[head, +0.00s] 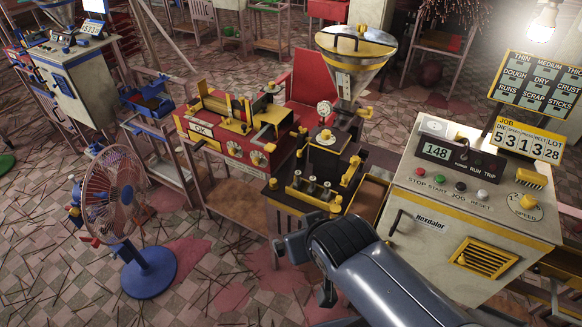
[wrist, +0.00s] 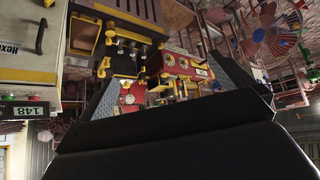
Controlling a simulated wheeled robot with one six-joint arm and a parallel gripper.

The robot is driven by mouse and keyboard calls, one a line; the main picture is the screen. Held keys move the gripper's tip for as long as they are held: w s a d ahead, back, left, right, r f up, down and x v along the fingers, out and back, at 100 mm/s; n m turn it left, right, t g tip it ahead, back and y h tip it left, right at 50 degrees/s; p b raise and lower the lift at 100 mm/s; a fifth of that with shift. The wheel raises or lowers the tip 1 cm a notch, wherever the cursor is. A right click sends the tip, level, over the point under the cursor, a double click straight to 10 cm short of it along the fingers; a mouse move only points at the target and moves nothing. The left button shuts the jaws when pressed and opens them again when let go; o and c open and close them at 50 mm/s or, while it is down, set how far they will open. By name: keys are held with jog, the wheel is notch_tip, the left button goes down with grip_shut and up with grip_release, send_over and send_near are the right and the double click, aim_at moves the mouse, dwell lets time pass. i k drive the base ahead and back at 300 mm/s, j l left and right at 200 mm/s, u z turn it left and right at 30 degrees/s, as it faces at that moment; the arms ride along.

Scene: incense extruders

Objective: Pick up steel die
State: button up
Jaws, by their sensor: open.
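Several small steel dies (head: 311,187) stand upright in a row on a dark holder with yellow edging, at the front of the extruder in the head view. They show upside down in the wrist view (wrist: 121,47), near the top left. I cannot tell which one the task means. My gripper (head: 302,268) is in front of and below the holder in the head view, apart from the dies. In the wrist view its two fingers stand wide apart with nothing between them. The gripper is open and empty.
The extruder's hopper (head: 355,50) rises behind the dies. A control cabinet (head: 470,195) stands close on the right. A red machine (head: 235,130) is to the left. A blue-based fan (head: 148,272) stands on the littered floor at left.

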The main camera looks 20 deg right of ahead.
aim_at(297, 184)
jog(key=i+j+z, duration=0.2)
jog(key=i+z, duration=0.3)
jog(key=i+j+z, duration=0.2)
jog(key=j+z, duration=0.25)
jog(key=i+j+z, duration=0.3)
jog(key=z, duration=0.2)
